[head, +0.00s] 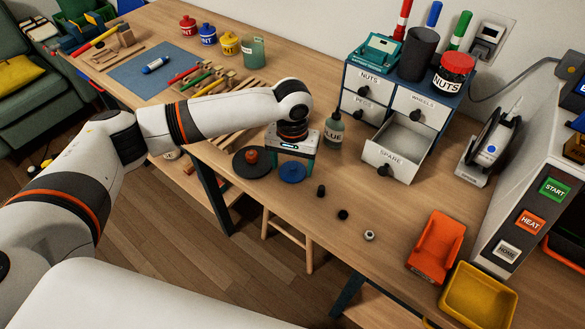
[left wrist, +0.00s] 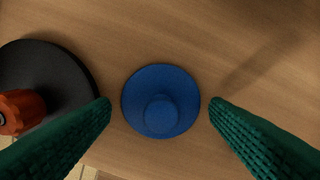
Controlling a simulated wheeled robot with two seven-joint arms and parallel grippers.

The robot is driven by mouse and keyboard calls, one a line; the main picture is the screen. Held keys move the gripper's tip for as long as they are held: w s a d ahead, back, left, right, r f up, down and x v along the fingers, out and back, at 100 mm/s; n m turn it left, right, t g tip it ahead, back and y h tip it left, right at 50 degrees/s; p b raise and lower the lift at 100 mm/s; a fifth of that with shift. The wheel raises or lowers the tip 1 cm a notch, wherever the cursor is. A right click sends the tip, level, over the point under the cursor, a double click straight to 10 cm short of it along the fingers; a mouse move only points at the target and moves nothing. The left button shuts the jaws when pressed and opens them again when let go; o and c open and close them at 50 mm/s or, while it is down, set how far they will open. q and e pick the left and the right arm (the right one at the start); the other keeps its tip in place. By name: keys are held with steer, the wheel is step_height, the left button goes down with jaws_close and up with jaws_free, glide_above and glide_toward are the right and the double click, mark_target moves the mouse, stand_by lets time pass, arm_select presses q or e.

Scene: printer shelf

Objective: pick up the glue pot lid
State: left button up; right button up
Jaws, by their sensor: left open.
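A round blue lid with a small raised knob (head: 292,172) lies flat on the wooden table, near its front edge. It shows in the middle of the left wrist view (left wrist: 160,100). My left gripper (head: 291,158) points down over it, with the body of the gripper hiding part of the area in the head view. In the left wrist view its green fingers (left wrist: 159,103) are open, one on each side of the lid, with a gap on both sides. Nothing is held. My right gripper is not in view.
A black disc with an orange-red knob (head: 238,164) lies close to the left of the lid; it also shows in the left wrist view (left wrist: 60,68). A drawer unit (head: 388,128) with its SPARE drawer open stands to the right. Small dark parts (head: 321,190) lie right of the lid.

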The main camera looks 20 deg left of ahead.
arm_select(q)
steer(key=shift+f, duration=0.3)
steer(key=c, duration=0.7)
steer(key=shift+r, duration=0.1)
